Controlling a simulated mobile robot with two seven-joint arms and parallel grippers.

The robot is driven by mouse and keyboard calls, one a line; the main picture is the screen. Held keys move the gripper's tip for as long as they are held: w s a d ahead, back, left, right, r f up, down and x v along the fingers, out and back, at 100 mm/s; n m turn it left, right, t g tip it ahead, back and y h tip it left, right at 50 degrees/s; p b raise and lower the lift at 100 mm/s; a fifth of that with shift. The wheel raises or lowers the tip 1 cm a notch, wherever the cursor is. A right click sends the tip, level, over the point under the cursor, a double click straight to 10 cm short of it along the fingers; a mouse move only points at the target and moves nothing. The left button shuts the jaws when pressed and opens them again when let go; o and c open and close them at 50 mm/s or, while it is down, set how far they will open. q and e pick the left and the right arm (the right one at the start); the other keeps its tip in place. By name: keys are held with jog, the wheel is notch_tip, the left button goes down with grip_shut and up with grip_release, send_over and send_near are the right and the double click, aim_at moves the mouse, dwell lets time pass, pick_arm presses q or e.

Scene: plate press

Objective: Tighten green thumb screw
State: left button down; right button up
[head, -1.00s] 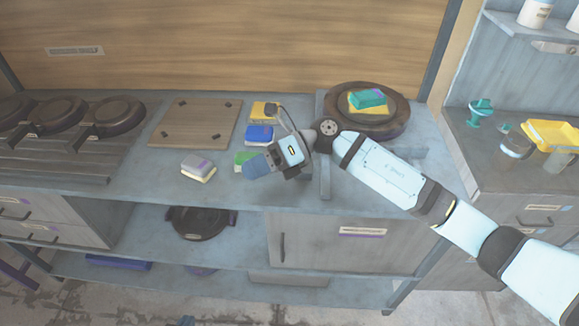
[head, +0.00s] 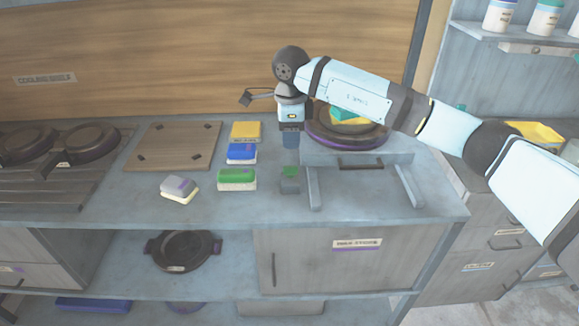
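A small green thumb screw (head: 291,171) appears to sit on a grey block (head: 290,186) on the counter, just left of the press's front. My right gripper (head: 291,145) points down above it, and a gap shows between the fingertips and the green top. The fingers overlap from this angle, so I cannot tell whether they are open or shut. The press has a round dark plate (head: 370,141) with a purple edge. A yellow and green sponge stack (head: 346,116) rests on it, partly hidden by my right arm. My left gripper is not in view.
Left of the screw lie a green sponge (head: 237,179), a blue one (head: 241,154), a yellow one (head: 246,131) and a grey one (head: 179,189). A wooden board (head: 174,146) and dark round pans (head: 88,146) are farther left. The counter's front strip is clear.

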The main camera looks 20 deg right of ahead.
aim_at(290, 166)
notch_tip(290, 166, down, 9)
jog(key=shift+f, duration=0.15)
grip_shut()
